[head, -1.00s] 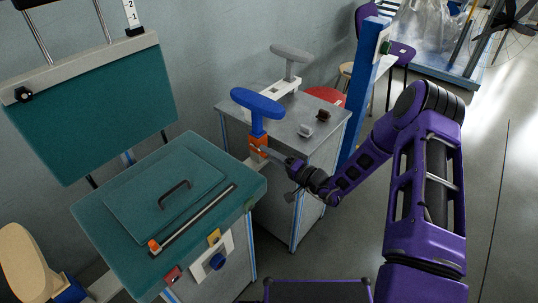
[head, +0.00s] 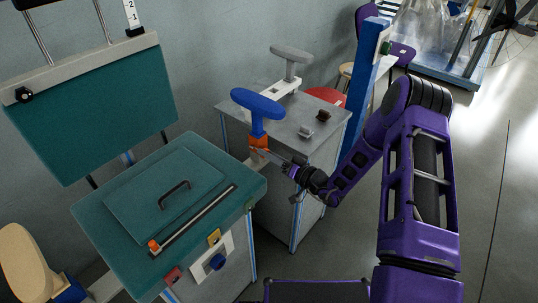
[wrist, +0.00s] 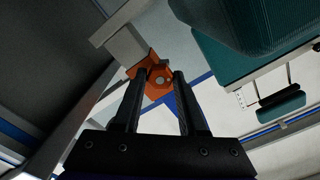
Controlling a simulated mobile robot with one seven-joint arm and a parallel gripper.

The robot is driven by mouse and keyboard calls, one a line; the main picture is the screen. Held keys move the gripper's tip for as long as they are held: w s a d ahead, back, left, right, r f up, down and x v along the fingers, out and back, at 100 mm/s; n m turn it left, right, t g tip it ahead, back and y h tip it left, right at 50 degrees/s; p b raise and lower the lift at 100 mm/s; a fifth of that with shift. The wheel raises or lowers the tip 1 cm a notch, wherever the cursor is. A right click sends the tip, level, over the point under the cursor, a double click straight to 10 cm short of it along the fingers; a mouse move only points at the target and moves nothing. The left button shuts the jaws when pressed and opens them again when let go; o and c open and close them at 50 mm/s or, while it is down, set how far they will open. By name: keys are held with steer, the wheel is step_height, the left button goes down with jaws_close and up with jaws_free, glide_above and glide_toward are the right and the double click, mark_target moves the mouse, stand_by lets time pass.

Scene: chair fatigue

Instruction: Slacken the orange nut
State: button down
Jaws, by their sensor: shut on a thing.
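The nut itself is too small to make out there.
The teal seat (head: 120,228) with a black handle lies to the left, below a teal backrest (head: 100,115). A grey cabinet (head: 325,138) with small parts on top stands behind my gripper, and a blue post (head: 366,90) rises beside it.

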stand_by(0.3)
steer(key=shift+c, duration=2.3)
jaws_free()
steer(key=v, duration=1.7)
steer(key=shift+s+d+p, duration=0.2)
steer(key=shift+p, duration=0.15)
steer(key=shift+a, duration=0.1)
